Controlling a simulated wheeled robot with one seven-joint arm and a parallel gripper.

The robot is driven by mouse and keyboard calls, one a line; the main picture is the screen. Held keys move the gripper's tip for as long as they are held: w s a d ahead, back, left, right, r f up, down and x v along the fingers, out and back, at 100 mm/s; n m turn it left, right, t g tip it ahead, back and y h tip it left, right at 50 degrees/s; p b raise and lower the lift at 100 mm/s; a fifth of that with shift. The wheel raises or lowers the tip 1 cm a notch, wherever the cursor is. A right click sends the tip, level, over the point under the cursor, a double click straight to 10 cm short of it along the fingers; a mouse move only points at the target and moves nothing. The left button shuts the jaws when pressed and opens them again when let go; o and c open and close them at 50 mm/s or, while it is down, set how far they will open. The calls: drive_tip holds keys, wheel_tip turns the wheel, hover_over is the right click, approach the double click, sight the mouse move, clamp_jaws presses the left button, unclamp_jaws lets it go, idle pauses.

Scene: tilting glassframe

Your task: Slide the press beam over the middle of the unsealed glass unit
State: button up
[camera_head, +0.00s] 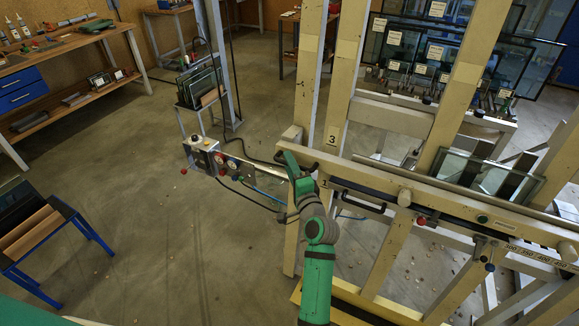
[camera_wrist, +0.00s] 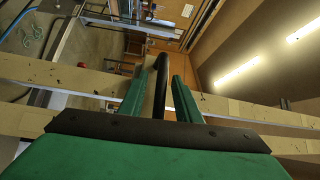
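A large cream press frame with several upright beams stands right of centre in the head view. One upright beam (camera_head: 346,85) carries a number 3 near its foot; I cannot tell for certain which is the press beam. A clear glass unit (camera_head: 487,176) stands on the frame's lower rail (camera_head: 440,192), right of these uprights. My gripper (camera_head: 291,163) is at the rail's left end, by a black handle (camera_head: 312,163). In the wrist view, the handle (camera_wrist: 160,85) lies between the two green fingers of my gripper (camera_wrist: 162,82), with a visible gap on its left side.
A control box (camera_head: 204,152) on an arm juts out left of the frame. A second black handle (camera_head: 360,201) is on the frame's front. A blue-legged stand (camera_head: 88,232) is at left, a glass rack (camera_head: 200,88) behind. The floor between is clear.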

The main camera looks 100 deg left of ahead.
drive_tip(key=shift+w+d, duration=0.15)
drive_tip(key=shift+d, duration=0.05)
drive_tip(key=v, duration=1)
drive_tip(key=shift+w+d+f, duration=0.1)
drive_tip(key=shift+d, duration=0.05)
idle(0.3)
